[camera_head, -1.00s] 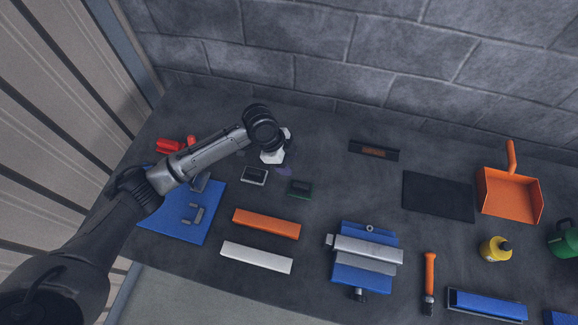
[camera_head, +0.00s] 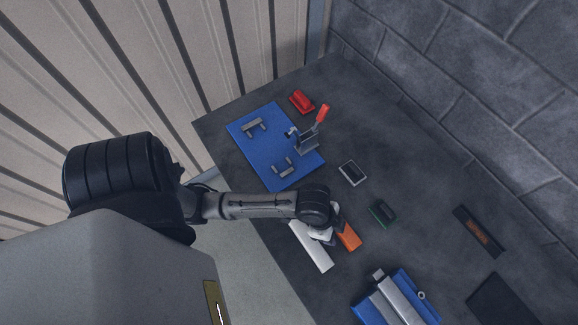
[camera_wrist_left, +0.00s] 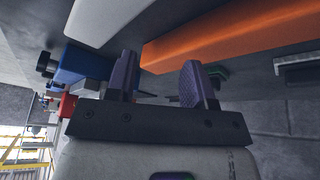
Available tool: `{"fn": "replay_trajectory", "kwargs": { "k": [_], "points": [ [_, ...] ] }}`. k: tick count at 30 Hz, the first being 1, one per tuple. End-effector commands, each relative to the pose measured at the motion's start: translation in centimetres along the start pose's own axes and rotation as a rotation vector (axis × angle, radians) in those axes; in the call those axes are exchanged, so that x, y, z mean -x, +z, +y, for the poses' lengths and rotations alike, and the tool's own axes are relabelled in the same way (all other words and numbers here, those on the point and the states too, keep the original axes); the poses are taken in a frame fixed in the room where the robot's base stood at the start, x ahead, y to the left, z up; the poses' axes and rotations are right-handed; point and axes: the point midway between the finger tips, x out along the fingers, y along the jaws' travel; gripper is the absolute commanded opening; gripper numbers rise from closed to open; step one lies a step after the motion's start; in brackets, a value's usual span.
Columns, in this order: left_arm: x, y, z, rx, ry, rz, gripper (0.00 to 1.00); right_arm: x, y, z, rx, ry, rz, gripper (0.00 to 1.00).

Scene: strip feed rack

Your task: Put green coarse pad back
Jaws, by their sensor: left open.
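The green coarse pad (camera_head: 382,212) is a small dark block with a green edge. It lies on the dark bench in the head view, right of my left gripper and apart from it. In the left wrist view a green edge (camera_wrist_left: 218,72) shows partly behind one finger, probably this pad. My left gripper (camera_head: 334,228) is over the ends of the orange bar (camera_head: 349,237) and white bar (camera_head: 312,246), partly hiding them. Its fingers (camera_wrist_left: 158,82) are apart with nothing between them in the wrist view. My right gripper is not seen.
A grey-edged pad (camera_head: 352,173) lies near the green one. A blue and silver fixture (camera_head: 398,297) is below. An orange-marked dark block (camera_head: 478,232) is right.

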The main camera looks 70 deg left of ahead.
Motion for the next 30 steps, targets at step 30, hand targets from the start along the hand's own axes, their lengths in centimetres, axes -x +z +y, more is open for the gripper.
{"fn": "replay_trajectory", "kwargs": {
  "k": [30],
  "points": [
    [5.8,11.4,2.9,0.498,-0.267,-0.104,0.48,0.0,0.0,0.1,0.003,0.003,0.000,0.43]
  ]
}}
